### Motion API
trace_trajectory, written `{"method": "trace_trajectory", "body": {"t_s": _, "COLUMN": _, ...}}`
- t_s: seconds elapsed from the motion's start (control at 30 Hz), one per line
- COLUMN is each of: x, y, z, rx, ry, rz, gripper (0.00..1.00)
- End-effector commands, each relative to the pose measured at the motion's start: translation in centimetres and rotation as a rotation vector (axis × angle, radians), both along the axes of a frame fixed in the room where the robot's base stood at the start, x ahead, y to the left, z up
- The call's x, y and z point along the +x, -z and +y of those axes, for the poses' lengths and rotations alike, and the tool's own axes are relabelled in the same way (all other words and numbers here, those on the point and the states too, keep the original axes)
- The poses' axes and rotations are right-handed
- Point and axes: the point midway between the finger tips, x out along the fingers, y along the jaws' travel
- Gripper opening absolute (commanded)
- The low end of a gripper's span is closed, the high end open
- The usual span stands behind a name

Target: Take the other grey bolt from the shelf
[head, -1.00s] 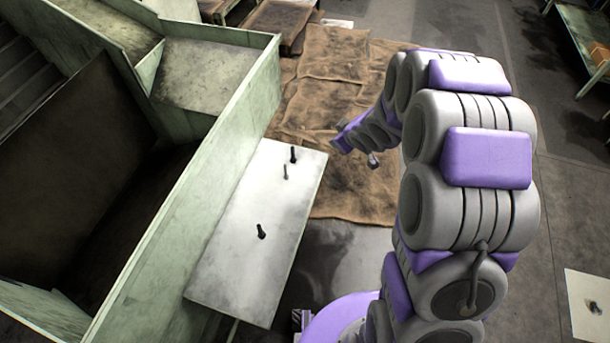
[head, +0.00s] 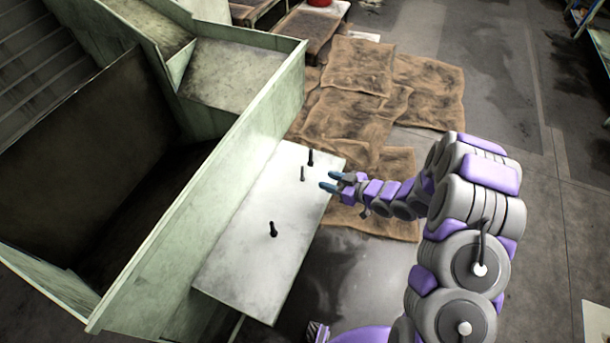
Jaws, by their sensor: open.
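The shelf (head: 254,240) is a pale metal plate fixed along the green machine wall. Three bolts stand on it. A small grey bolt (head: 303,174) stands near the far end, just in front of a black bolt (head: 310,158). Another black bolt (head: 273,229) stands nearer the middle of the shelf. My gripper (head: 331,181) is open and empty, with its blue-tipped fingers pointing left over the far right edge of the shelf. The fingertips are a short gap to the right of the grey bolt. The exact height of the fingers above the shelf is hard to tell.
The green machine wall (head: 205,180) rises along the shelf's left side. Brown mats (head: 360,110) cover the floor behind and to the right. Open grey floor lies to the right. A pale surface (head: 596,322) shows at the lower right edge.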

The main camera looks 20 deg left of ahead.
Motion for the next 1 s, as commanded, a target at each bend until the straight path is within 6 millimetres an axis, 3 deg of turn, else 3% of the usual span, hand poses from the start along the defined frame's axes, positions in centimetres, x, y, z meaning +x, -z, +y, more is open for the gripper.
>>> {"method": "trace_trajectory", "body": {"t_s": 0.5, "x": 2.5, "y": 3.1, "z": 7.0, "rx": 0.001, "ry": -0.002, "rz": -0.004, "gripper": 0.42}}
{"method": "trace_trajectory", "body": {"t_s": 0.77, "x": 3.0, "y": 3.6, "z": 8.3, "rx": -0.001, "ry": 0.001, "rz": -0.002, "gripper": 0.42}}
{"method": "trace_trajectory", "body": {"t_s": 1.0, "x": 4.1, "y": 4.3, "z": 10.7, "rx": 0.000, "ry": -0.002, "rz": -0.005, "gripper": 0.42}}
